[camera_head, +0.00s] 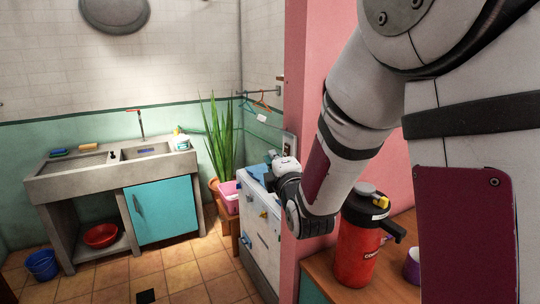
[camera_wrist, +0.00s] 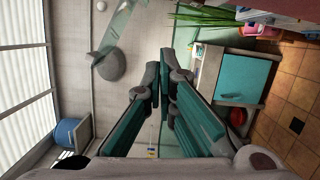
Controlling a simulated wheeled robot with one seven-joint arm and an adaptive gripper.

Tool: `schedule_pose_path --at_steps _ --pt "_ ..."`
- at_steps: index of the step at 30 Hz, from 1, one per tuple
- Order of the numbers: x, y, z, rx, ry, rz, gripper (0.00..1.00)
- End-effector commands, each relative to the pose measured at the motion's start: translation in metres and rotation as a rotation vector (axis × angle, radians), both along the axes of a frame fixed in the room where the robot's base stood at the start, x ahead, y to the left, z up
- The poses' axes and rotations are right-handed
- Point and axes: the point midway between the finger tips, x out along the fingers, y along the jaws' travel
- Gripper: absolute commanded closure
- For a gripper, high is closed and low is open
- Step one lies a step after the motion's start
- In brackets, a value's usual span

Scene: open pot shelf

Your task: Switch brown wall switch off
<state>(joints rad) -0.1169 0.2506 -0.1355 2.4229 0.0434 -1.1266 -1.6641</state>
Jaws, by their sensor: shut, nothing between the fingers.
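A small pale plate with a darker brownish middle (camera_head: 288,147) is on the wall edge beside the pink pillar, just above my gripper. It looks like the wall switch, but it is too small to tell its position. My gripper (camera_head: 268,172) is at the end of my arm, left of the pink wall and just below that plate. In the wrist view my gripper's teal fingers (camera_wrist: 160,75) are together, with nothing between them. No switch can be made out in the wrist view. I cannot tell whether my gripper touches the plate.
A white appliance (camera_head: 260,235) stands below my gripper. A red jug (camera_head: 361,245) stands on a wooden counter to the right. A sink unit with a teal door (camera_head: 163,222) is at the left, with a potted plant (camera_head: 219,135) beside it. The tiled floor between is open.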

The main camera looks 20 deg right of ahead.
Motion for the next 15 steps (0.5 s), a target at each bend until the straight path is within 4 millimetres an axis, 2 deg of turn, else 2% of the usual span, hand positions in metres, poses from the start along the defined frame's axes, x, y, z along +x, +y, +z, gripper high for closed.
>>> schedule_pose_path --at_steps 3,7,15 --pt "-0.02 0.001 0.001 0.0 -0.001 0.001 1.0" --pt "-0.036 0.002 0.001 0.0 -0.001 0.001 1.0" --pt "-0.046 0.003 0.001 0.0 -0.001 0.001 1.0"
